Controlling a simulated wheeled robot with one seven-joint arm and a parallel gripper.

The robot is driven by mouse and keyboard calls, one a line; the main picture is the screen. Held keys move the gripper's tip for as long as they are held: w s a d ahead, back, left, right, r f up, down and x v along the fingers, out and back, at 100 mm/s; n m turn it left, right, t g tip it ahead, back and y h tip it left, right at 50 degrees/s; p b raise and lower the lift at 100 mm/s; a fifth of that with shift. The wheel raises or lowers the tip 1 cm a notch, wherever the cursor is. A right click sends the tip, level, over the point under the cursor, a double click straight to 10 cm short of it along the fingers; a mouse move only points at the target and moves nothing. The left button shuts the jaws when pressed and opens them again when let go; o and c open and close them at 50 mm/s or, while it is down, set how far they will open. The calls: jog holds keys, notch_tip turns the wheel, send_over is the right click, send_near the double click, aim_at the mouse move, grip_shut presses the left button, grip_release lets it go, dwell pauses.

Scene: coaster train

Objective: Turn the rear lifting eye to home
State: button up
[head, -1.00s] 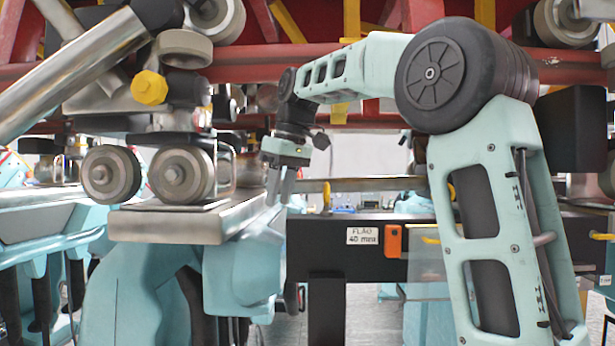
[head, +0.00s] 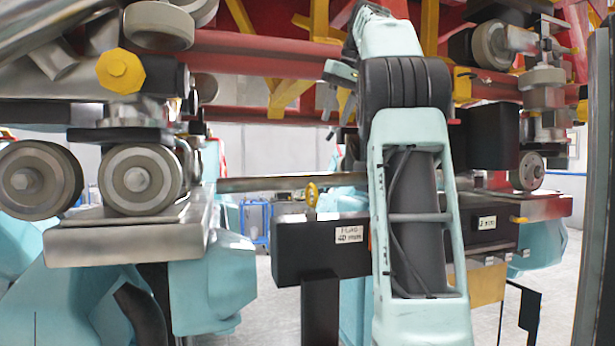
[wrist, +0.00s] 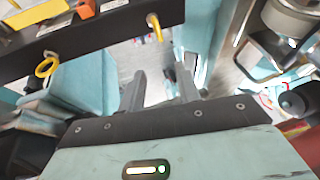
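A yellow lifting eye (head: 312,195) stands up from the top of the black beam (head: 300,250), left of my arm in the head view. The wrist view shows two yellow eyes by the black beam (wrist: 95,32): a ring (wrist: 47,67) at the left and a narrower, more edge-on one (wrist: 155,28) at top centre. I cannot tell which is the rear one. My gripper (wrist: 160,88) is open and empty, its fingers apart below the beam in the wrist view. In the head view my gripper (head: 337,103) is small, above the beam and touching no eye.
A wheel assembly (head: 142,180) rests on a metal rail (head: 130,240) at the left. Red frame tubes (head: 260,55) cross overhead. An orange box (wrist: 97,17) is on the beam. Another wheel assembly (head: 528,170) stands at the right. Open floor shows between the teal supports.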

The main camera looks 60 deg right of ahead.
jog(key=b+x, duration=0.1)
jog(key=x, duration=1.6)
jog(key=shift+r+b, duration=0.1)
jog(key=shift+b, duration=0.2)
grip_shut()
